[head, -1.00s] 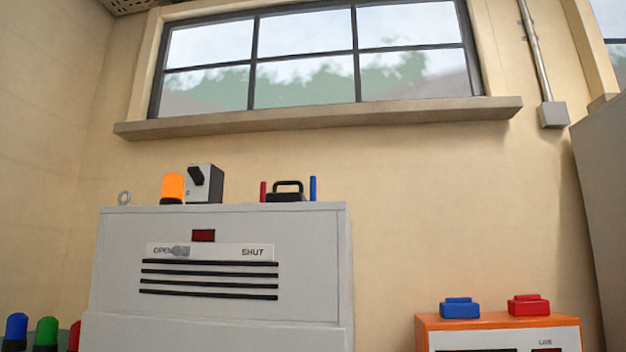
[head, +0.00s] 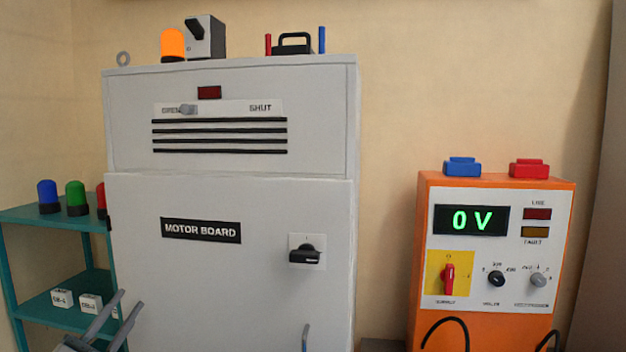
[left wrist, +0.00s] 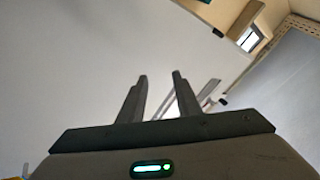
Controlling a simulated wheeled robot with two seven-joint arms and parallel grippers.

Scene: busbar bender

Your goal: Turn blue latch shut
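A thin blue upright piece (head: 305,338) shows at the bottom edge of the head view, in front of the grey motor board cabinet (head: 220,285). Its lower part is cut off, and I cannot tell whether it is the blue latch. My left gripper (head: 119,304) is at the lower left of the head view, left of that piece and well apart from it. In the left wrist view my left gripper (left wrist: 159,78) has its two fingers apart with nothing between them. My right gripper is not in view.
The cabinet carries a black rotary handle (head: 305,252) and a MOTOR BOARD label (head: 201,230). A teal shelf (head: 50,215) with coloured lamps stands at left. An orange tester (head: 425,260) reading 0 V stands at right, with a blue block (head: 462,167) on top.

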